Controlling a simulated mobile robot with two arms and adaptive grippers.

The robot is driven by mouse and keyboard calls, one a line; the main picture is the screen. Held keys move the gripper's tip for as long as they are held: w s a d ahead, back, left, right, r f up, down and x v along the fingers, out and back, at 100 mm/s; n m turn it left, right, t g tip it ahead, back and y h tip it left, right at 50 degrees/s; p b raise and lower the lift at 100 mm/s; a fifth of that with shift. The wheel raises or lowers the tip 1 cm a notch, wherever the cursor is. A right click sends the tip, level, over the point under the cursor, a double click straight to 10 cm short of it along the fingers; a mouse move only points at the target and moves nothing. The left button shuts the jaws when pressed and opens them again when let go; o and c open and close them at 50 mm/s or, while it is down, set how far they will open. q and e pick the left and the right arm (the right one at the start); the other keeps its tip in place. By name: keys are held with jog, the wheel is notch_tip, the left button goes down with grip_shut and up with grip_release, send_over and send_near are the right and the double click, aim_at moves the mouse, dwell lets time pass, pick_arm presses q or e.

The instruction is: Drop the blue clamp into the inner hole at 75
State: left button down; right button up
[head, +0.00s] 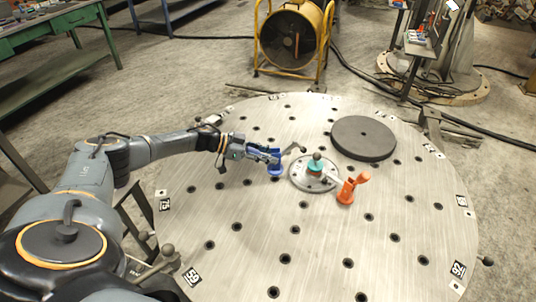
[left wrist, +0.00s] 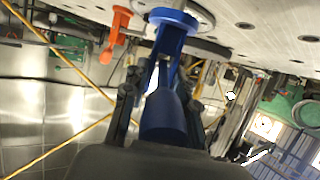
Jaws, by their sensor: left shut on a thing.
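The blue clamp (head: 275,169) is in my left gripper (head: 268,156), left of the round steel table's centre. In the left wrist view, the clamp (left wrist: 172,40) stands between the two fingers of the gripper (left wrist: 160,90), its round blue flange close to the table surface. I cannot tell whether the clamp touches the table. The 75 label (head: 165,204) is at the table's left edge, with dark holes running inward from it. An inner hole (head: 248,182) shows just left of and below the clamp. My right gripper is out of view.
An orange clamp (head: 347,190) stands right of a central disc (head: 300,177) bearing a teal-and-grey knobbed part (head: 315,164). A dark round plate (head: 363,138) lies at the back right of the table (head: 320,255). The front table area is clear.

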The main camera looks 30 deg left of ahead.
aim_at(271, 165)
pick_arm(q)
jog(key=shift+f, duration=0.1)
jog(key=shift+f+b, duration=0.65)
jog(key=shift+f, duration=0.05)
jog(key=shift+f+b, duration=0.3)
jog(key=shift+f, duration=0.05)
jog(key=shift+f+b, duration=0.8)
jog(key=shift+f, duration=0.3)
jog(key=c, duration=1.3)
grip_release()
jog(key=shift+r, duration=0.1)
jog(key=shift+c, duration=0.2)
